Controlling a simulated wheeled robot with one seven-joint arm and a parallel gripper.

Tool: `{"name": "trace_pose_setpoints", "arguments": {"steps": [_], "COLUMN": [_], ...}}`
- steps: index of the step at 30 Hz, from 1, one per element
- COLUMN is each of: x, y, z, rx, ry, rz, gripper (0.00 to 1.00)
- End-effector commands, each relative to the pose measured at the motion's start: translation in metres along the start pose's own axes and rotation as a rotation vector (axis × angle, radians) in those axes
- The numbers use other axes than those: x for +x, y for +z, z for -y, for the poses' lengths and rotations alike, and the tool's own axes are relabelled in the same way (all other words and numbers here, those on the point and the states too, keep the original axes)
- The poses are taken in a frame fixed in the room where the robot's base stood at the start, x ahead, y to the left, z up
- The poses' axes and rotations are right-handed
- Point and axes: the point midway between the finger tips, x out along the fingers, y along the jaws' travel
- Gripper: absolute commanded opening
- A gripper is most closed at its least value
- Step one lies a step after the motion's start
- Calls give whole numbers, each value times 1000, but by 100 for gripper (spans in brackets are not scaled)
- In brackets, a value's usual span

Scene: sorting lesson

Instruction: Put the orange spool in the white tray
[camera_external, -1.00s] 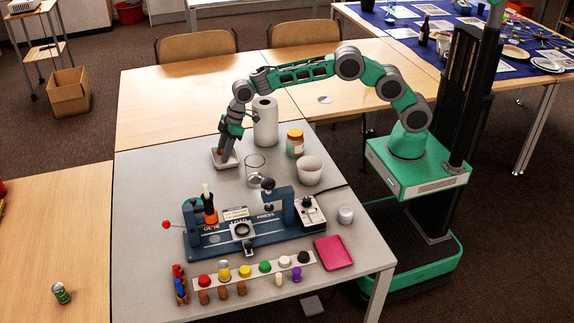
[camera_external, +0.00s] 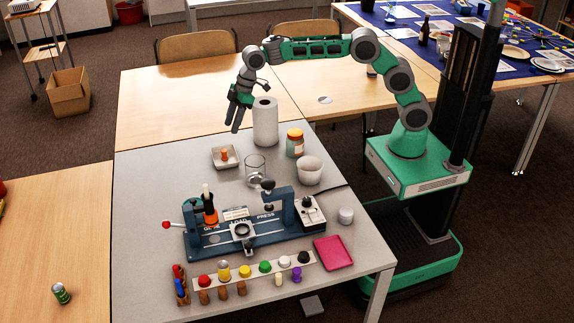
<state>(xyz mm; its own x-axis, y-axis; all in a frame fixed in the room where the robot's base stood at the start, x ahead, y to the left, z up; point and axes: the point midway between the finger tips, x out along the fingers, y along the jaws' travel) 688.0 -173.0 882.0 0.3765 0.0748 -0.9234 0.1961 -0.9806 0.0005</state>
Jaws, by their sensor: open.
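The orange spool (camera_external: 225,153) stands in the white tray (camera_external: 233,165), a small square tray near the far left part of the grey table. My gripper (camera_external: 236,128) is above and behind the tray, fingers pointing down. It is open and empty, apart from the spool and clear of the tray.
A paper towel roll (camera_external: 265,124) stands just right of my gripper. A glass (camera_external: 255,168), an orange-lidded jar (camera_external: 295,143) and a white bowl (camera_external: 309,170) stand right of the tray. A blue press fixture (camera_external: 250,232) and a pink tray (camera_external: 333,253) are nearer the front.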

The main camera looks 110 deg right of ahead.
Motion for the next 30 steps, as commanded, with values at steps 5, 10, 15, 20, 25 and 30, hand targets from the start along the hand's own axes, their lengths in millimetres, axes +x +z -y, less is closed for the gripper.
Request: {"name": "trace_pose_setpoints", "arguments": {"steps": [5, 10, 15, 20, 25, 30], "x": [-12, -55, -84, -84, -78, -78], "y": [5, 55, 168, 271, 314, 314], "z": [17, 103, 192, 234, 243, 243], "rx": [7, 52, 113, 152, 170, 170], "ry": [-3, -9, 4, 30, 45, 45], "rz": [8, 59, 135, 192, 216, 217], "gripper": [44, 44, 44, 44, 44, 44]}}
